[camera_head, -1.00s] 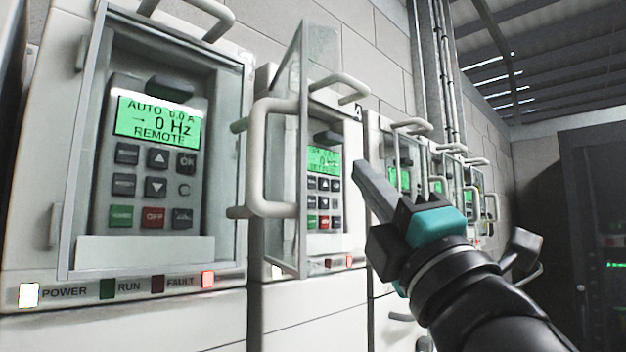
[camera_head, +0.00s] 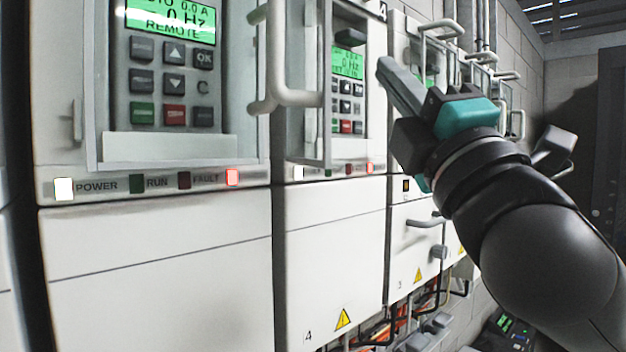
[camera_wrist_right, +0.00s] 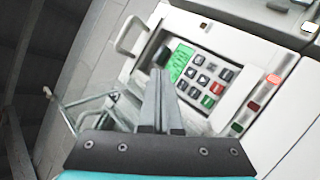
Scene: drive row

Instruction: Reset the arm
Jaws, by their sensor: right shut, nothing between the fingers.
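My right gripper (camera_head: 385,66) is in the head view at the right of the middle, raised in front of the row of drive cabinets. Its fingers are together and empty, pointing up and left. In the right wrist view the closed fingers (camera_wrist_right: 161,75) point up at a drive's keypad panel (camera_wrist_right: 205,78) with a green screen. I cannot tell how far the fingertips are from the panel; no contact shows. My left gripper is not in view.
A glass door with a thick handle (camera_head: 290,97) stands open at the second cabinet (camera_head: 335,250). Orange cables (camera_head: 377,330) hang below the cabinets.

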